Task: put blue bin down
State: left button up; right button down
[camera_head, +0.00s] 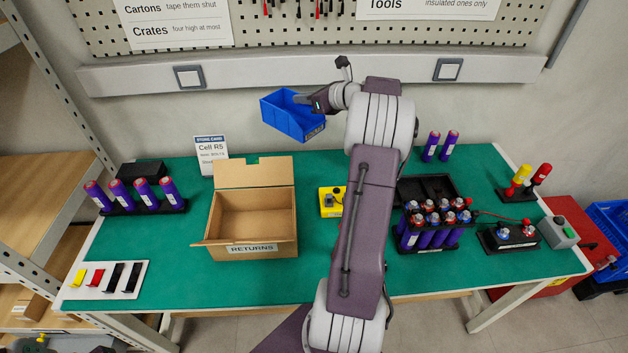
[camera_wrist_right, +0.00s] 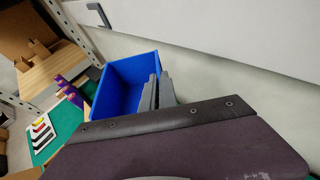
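The blue bin (camera_head: 287,118) is in the air by the table's back edge in the head view, tilted, in front of the wall. My right gripper (camera_head: 318,104) is shut on the bin's right-hand wall. In the right wrist view the bin (camera_wrist_right: 122,82) shows its empty inside, and the grey fingers (camera_wrist_right: 156,92) sit close together at its rim. How high its underside is over the green table (camera_head: 290,292) is hard to tell. My left gripper is not in view.
An open cardboard returns box (camera_head: 251,216) stands left of centre, with a sign card (camera_head: 211,155) behind it. A yellow button box (camera_head: 331,203) is beside it. Purple cells in a black tray (camera_head: 430,238) stand at right. Green surface is free near the back middle.

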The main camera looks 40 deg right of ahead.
notch_tip(320, 180, down, 23)
jog(key=b, duration=0.5)
jog(key=c, duration=1.8)
grip_release()
jog(key=shift+a, duration=0.1)
jog(key=shift+o, duration=0.6)
